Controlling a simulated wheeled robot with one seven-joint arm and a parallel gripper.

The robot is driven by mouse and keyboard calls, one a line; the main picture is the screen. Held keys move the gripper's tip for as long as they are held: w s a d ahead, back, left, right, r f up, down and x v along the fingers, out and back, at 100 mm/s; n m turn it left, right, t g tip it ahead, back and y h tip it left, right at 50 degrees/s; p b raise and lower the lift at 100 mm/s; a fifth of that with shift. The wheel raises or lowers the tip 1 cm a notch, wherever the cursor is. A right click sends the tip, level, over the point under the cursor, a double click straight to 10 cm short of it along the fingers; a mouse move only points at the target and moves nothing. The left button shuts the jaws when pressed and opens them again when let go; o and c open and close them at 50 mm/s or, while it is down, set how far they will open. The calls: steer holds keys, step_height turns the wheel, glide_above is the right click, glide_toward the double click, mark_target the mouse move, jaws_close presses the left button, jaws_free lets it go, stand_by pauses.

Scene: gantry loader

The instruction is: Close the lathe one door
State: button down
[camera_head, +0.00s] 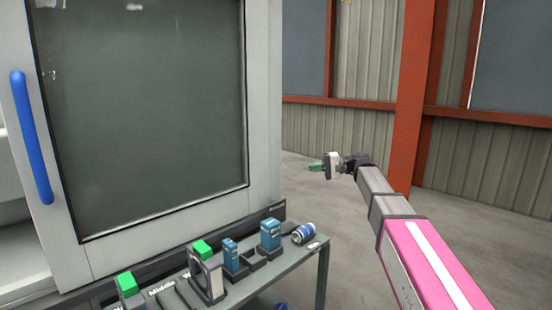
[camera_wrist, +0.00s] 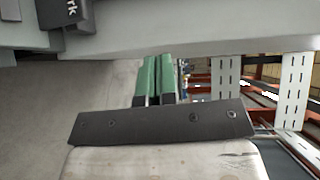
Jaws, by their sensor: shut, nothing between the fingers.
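The lathe door (camera_head: 265,95) is a pale grey sliding panel with a large dark window (camera_head: 150,110), filling the left of the head view. Its upright blue handle (camera_head: 32,137) is on its left edge. Left of that edge a pale opening (camera_head: 15,235) shows, so the door stands at least partly open. My gripper (camera_head: 316,167) is out to the right of the door, apart from it and far from the handle. Its green fingers (camera_wrist: 157,75) are together and empty in the wrist view. The handle is not recognisable in the wrist view.
A grey bench (camera_head: 315,255) below the door holds blue-and-grey devices (camera_head: 270,234), green-topped blocks (camera_head: 201,248) and a blue can (camera_head: 304,233). A red steel column (camera_head: 412,95) stands behind my arm. The concrete floor (camera_head: 300,172) beyond the bench is clear.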

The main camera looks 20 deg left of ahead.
steer(key=s+a+r, duration=0.2)
steer(key=s+a, duration=0.1)
steer(key=a, duration=0.3)
steer(key=s+a+r+g+y, duration=0.1)
steer(key=s+a+r, duration=0.1)
steer(key=a, duration=0.5)
steer(key=shift+s+r+n, duration=0.4)
steer(key=shift+s, duration=0.4)
steer(key=shift+a+g, duration=0.15)
steer(key=shift+g, duration=0.15)
